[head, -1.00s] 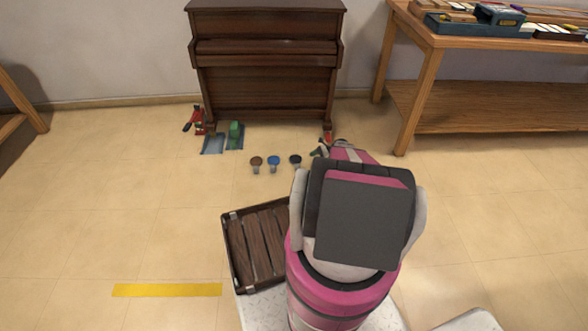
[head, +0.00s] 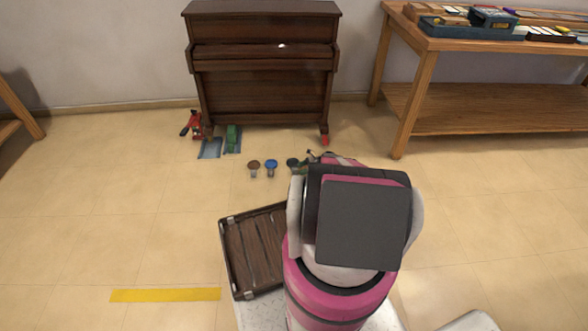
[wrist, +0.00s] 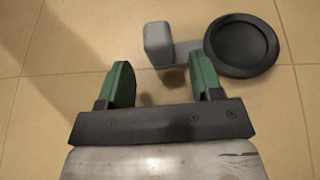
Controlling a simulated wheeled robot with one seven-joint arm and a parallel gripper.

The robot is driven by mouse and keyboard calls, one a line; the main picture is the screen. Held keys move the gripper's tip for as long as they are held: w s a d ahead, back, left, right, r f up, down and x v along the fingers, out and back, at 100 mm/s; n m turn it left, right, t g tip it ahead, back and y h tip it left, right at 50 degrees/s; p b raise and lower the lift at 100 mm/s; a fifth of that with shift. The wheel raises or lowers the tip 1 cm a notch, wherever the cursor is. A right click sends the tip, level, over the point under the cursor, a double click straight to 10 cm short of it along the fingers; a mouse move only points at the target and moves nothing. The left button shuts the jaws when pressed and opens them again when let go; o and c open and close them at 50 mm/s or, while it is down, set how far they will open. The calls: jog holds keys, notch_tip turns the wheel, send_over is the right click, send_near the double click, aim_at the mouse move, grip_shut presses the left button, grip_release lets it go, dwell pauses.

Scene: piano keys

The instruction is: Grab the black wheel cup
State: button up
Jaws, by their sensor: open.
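The black wheel cup (head: 292,162) is on the floor in front of the piano, the rightmost of three small cups in the head view. In the wrist view it shows a round black disc (wrist: 242,45) joined to a grey block (wrist: 158,43). My gripper (wrist: 162,72) is open, with green fingers apart and nothing between them. The grey block lies just ahead of the gap, and the disc is ahead of and beyond the right finger. In the head view my arm hides most of the gripper. Whether a finger touches the cup I cannot tell.
A brown cup (head: 254,165) and a blue cup (head: 271,165) stand left of the black one. The piano (head: 262,85) is behind. A wooden crate (head: 226,255) is beside my arm. Open floor lies left; a table (head: 428,80) stands right.

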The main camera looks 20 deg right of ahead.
jog(key=x, duration=0.2)
jog(key=shift+a, duration=0.25)
jog(key=shift+c, duration=0.3)
jog(key=c, duration=1)
jog(key=shift+r, duration=0.1)
